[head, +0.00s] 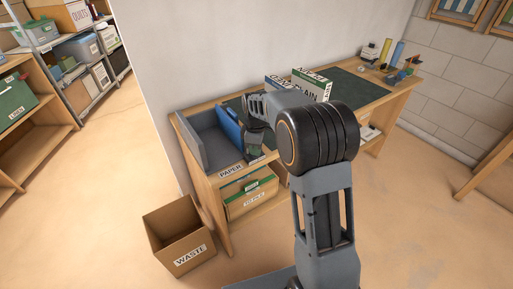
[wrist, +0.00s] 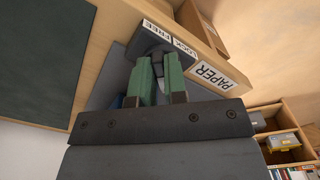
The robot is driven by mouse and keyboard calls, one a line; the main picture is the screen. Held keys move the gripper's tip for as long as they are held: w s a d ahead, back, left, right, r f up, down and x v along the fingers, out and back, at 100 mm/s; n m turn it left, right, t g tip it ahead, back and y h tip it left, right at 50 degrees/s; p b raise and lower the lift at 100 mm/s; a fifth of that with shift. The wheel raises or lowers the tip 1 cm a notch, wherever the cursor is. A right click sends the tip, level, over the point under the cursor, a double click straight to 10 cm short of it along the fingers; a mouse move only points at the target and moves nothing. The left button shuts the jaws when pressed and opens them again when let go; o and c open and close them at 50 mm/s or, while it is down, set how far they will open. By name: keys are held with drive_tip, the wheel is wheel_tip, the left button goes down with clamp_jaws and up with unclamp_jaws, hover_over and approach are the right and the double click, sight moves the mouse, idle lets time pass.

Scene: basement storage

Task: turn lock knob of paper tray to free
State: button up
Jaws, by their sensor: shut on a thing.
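The paper tray (head: 196,143) is a grey open tray on the left end of the wooden desk, with a PAPER label (head: 231,170) on the front edge. In the wrist view, the dark lock knob (wrist: 146,47) sits beside a LOCK and FREE label (wrist: 170,38). My gripper (wrist: 160,66) has green finger pads closed on the knob, which is partly hidden between them. I cannot tell which word the knob points to. In the head view my gripper (head: 256,138) is at the tray's front right, partly hidden by my arm.
A blue panel (head: 229,127) stands beside the tray. A green-edged box (head: 250,196) sits on the shelf below. A WASTE carton (head: 180,238) is on the floor in front. Paper boxes (head: 312,84) and a dark mat (head: 357,86) are further along the desk. Floor to the right is clear.

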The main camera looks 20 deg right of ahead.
clamp_jaws()
drive_tip(key=shift+r+m+p, duration=0.15)
drive_tip(key=shift+m+p, duration=0.5)
drive_tip(key=shift+m, duration=0.35)
drive_tip(key=m+p, duration=0.2)
drive_tip(key=m, duration=0.3)
drive_tip(key=shift+s+a+m, duration=0.1)
drive_tip(key=shift+m, duration=0.2)
drive_tip(key=m+p, duration=0.1)
drive_tip(key=m, duration=0.3)
drive_tip(key=shift+a, duration=0.1)
drive_tip(key=shift+a+m+p, duration=0.1)
drive_tip(key=shift+m+p, duration=0.4)
drive_tip(key=shift+m, duration=1.1)
drive_tip(key=o, duration=0.6)
unclamp_jaws()
